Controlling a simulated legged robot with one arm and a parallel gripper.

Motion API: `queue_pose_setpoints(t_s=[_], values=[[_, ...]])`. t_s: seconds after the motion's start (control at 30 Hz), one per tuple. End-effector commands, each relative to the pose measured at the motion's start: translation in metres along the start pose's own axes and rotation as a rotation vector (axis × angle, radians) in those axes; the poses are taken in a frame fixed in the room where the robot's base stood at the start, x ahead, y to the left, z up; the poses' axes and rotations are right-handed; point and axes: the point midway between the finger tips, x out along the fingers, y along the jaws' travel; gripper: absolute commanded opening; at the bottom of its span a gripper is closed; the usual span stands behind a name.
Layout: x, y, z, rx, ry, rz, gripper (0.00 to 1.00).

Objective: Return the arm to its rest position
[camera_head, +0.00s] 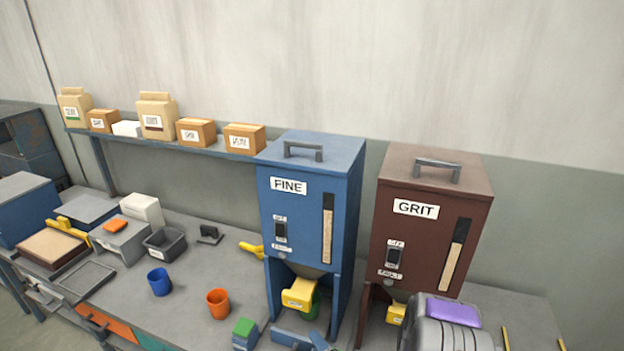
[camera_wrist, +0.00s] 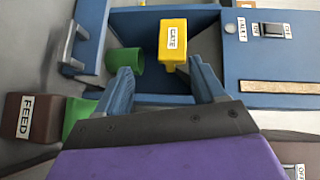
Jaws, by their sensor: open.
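My gripper (camera_wrist: 160,67) is open in the wrist view, with two blue fingers apart and nothing held between them. It faces the yellow gate (camera_wrist: 173,40) of the blue FINE dispenser, with no clear contact visible. The yellow gate also shows in the head view (camera_head: 298,293). A green cup (camera_wrist: 125,60) is in the bay below the gate, partly hidden behind a finger. In the head view, part of my purple and grey arm is at the lower right, and my fingers cannot be told clearly there.
The FINE dispenser (camera_head: 308,215) and brown GRIT dispenser (camera_head: 425,222) stand close together on the bench (camera_head: 205,285). A blue cup (camera_head: 159,282) and orange cup (camera_head: 218,303) stand to the left. A shelf with boxes (camera_head: 196,132) runs along the wall. Space above the bench's left side is clear.

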Motion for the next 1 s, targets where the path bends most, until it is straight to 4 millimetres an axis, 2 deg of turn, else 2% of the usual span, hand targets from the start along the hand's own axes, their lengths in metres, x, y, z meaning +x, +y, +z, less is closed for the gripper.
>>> queue_pose_setpoints(t_s=[0.1, 0.23, 0.47, 0.73, 1.0], values=[[0.007, -0.002, -0.004, -0.150, -0.068, 0.097, 0.69], [0.006, -0.002, -0.014, -0.308, -0.134, 0.223, 0.69], [-0.011, -0.008, -0.039, -0.546, -0.226, 0.452, 0.69], [-0.058, -0.031, -0.071, -0.745, -0.316, 0.728, 0.69], [-0.129, -0.069, -0.086, -0.833, -0.415, 0.986, 0.69]])
